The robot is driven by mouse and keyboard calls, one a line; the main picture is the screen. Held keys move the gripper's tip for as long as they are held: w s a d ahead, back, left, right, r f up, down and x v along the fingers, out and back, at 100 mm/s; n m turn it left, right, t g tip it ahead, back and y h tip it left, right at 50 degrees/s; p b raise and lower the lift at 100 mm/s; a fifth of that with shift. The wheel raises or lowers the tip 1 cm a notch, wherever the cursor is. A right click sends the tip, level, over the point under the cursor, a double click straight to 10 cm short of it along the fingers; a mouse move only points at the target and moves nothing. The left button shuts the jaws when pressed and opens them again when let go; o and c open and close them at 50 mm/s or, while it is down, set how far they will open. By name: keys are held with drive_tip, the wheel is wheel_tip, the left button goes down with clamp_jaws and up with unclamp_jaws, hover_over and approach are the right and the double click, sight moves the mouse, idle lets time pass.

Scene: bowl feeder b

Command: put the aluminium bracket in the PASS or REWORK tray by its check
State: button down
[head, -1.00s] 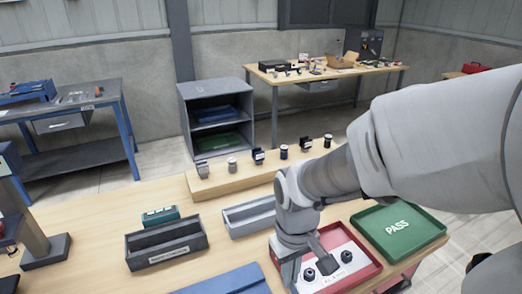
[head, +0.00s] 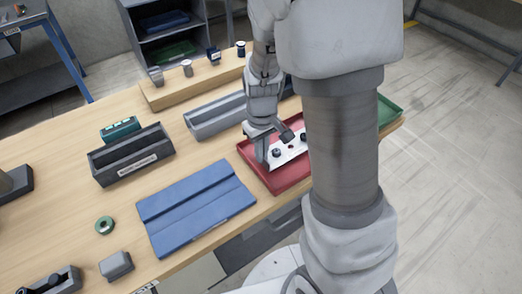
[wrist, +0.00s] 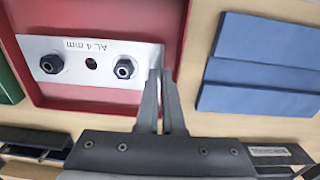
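The aluminium bracket (head: 288,150) is a pale plate with two dark bolts and a hole between them. It is in the red tray (head: 287,186), and no tray label shows there. In the wrist view the bracket (wrist: 75,62) is marked "AL 4 mm". My gripper (head: 262,160) is low in the red tray at the bracket's end. In the wrist view its fingers (wrist: 162,78) are close together at that end, seemingly with the edge between them; the tips partly hide the contact. The green tray (head: 390,110), which read PASS earlier, is mostly behind my arm.
A blue folded mat (head: 196,208) lies left of the red tray. Small parts stand on a wooden riser (head: 200,82) behind.

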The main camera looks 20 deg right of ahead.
drive_tip(key=shift+f, duration=0.2)
drive_tip(key=shift+f+b, duration=0.55)
drive_tip(key=c, duration=1.1)
unclamp_jaws()
drive_tip(key=shift+o, duration=0.2)
drive_tip(key=shift+r+p, duration=0.45)
drive_tip(key=shift+r, duration=0.05)
wheel_tip(320, 180, up, 12)
drive_tip(key=p, duration=0.2)
drive_tip(key=s+r+m+t, duration=0.3)
drive_tip(key=s+r+t, duration=0.2)
drive_tip(key=s+r, duration=0.7)
drive_tip(key=shift+s+r+m+t, duration=0.3)
drive_tip(key=shift+s, duration=0.65)
